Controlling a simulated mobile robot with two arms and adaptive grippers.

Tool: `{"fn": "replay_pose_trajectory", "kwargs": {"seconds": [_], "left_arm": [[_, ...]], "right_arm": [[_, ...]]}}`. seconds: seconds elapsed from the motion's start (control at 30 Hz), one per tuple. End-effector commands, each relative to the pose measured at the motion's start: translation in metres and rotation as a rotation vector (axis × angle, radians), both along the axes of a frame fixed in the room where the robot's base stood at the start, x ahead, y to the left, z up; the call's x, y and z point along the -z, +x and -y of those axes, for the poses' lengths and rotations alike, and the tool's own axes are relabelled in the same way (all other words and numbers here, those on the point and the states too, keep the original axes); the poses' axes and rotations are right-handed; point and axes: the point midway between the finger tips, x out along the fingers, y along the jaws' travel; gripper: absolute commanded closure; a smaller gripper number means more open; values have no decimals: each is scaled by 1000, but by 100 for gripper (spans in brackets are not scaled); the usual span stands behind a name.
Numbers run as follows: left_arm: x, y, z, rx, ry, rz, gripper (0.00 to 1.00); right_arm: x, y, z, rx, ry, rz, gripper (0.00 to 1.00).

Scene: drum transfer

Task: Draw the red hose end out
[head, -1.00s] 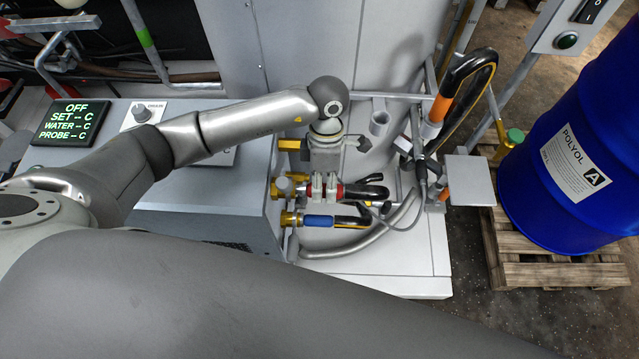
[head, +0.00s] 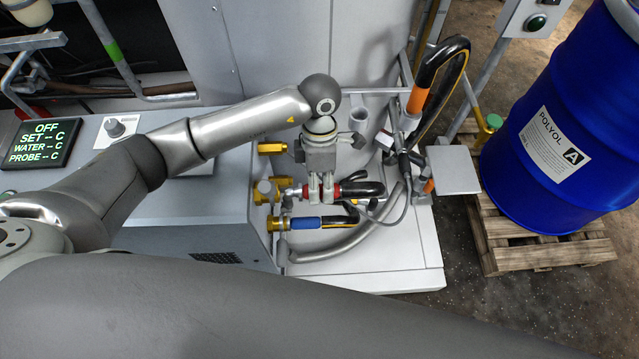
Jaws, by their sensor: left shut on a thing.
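The red hose end (head: 334,190) has a red collar with black hose running off to its right. My left gripper (head: 322,194) comes down from above and is shut on it. A bare silver stretch (head: 301,191) shows between the gripper and the brass fitting (head: 265,191) on the grey unit's side. I cannot tell whether the silver tip still touches the brass. My right gripper is not in view.
A blue-collared hose end (head: 305,223) sits on a brass fitting just in front. Another brass fitting (head: 272,148) lies behind. An orange-banded hose (head: 417,100) loops up at right. A blue drum (head: 560,130) stands on a wooden pallet (head: 500,245).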

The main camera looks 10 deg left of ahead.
Motion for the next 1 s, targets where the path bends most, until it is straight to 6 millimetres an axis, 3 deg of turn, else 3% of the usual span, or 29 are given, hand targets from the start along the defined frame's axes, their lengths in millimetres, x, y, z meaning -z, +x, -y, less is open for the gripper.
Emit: {"fn": "replay_pose_trajectory", "kwargs": {"seconds": [0.6, 1.0], "left_arm": [[1, 11, 37, 1, -1, 1, 100], [-1, 11, 39, 0, -1, 0, 100]], "right_arm": [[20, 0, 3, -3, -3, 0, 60], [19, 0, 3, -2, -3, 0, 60]]}}
